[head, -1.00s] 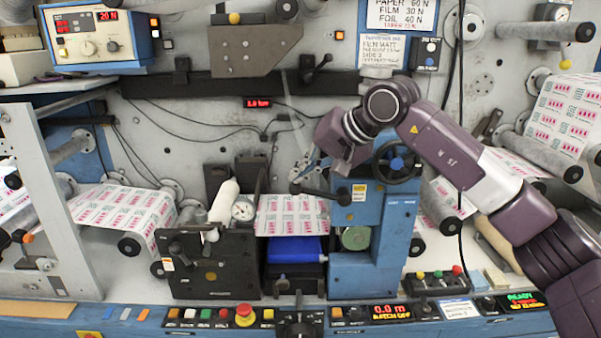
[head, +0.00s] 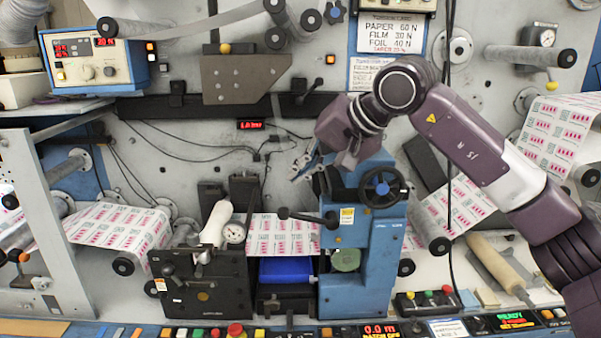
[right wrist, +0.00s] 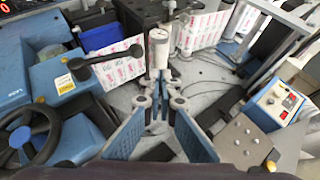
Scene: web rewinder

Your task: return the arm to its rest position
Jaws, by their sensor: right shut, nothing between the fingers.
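My right arm, purple and grey, comes in from the right in the head view and bends down toward the blue machine post. My right gripper (head: 301,169) is in the air in front of the back panel, at the upper left of the post (head: 362,240) and its black handwheel (head: 383,188). In the right wrist view my right gripper (right wrist: 160,82) has its fingertips together with nothing held. A white cylinder (right wrist: 158,50) shows just beyond the tips, apart from them as far as I can tell. My left gripper is in neither view.
A black lever (head: 308,217) sticks out left of the post, below my gripper. The printed web (head: 283,235) runs over a blue block (head: 287,270). A white handle (head: 216,222) and gauge (head: 234,233) stand to the left. A button console (head: 235,331) runs along the front.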

